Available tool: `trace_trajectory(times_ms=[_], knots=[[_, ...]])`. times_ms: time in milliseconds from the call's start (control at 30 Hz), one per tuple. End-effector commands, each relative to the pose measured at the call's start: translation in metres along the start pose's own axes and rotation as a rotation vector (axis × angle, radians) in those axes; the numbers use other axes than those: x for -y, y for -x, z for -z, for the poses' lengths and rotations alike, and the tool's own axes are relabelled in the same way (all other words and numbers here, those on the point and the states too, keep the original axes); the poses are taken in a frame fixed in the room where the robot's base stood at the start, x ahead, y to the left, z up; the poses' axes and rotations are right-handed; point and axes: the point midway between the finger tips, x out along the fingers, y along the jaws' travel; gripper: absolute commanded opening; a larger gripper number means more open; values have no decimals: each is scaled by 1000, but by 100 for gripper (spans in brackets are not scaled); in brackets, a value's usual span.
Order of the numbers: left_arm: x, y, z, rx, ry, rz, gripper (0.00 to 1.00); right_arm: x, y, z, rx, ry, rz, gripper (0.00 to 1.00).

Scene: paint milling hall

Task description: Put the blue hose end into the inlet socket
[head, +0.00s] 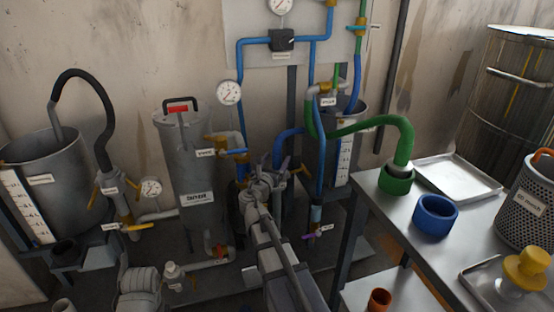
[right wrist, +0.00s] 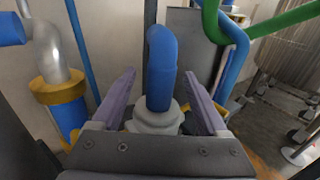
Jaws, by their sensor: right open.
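My right gripper (head: 265,182) is open in the middle of the head view, over the pipework. In the right wrist view its fingers (right wrist: 160,98) stand apart on either side of the blue hose end (right wrist: 162,60). This is a blue bend with a grey collar (right wrist: 155,118) below it, and a gap shows on each side. In the head view the blue hose (head: 287,140) arches behind the gripper, which hides its lower end. I cannot make out which fitting is the inlet socket. My left gripper is not in view.
A steel table (head: 377,225) at right holds a blue ring (head: 435,215), a green ring (head: 396,181) with the green hose (head: 405,140) at it, a tray (head: 460,178) and a perforated basket (head: 525,205). A grey filter canister (head: 180,165) and valves stand left of my gripper.

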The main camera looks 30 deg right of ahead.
Motion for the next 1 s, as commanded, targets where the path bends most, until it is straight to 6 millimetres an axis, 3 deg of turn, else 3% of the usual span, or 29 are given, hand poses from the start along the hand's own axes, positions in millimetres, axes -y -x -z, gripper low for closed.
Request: trace_trajectory(times_ms=[200,400,1000], knots=[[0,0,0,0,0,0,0,2,41,0,0,1,-2,77],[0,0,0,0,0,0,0,1,62,0,1,1,0,77],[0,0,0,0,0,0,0,1,66,0,1,1,1,77]])
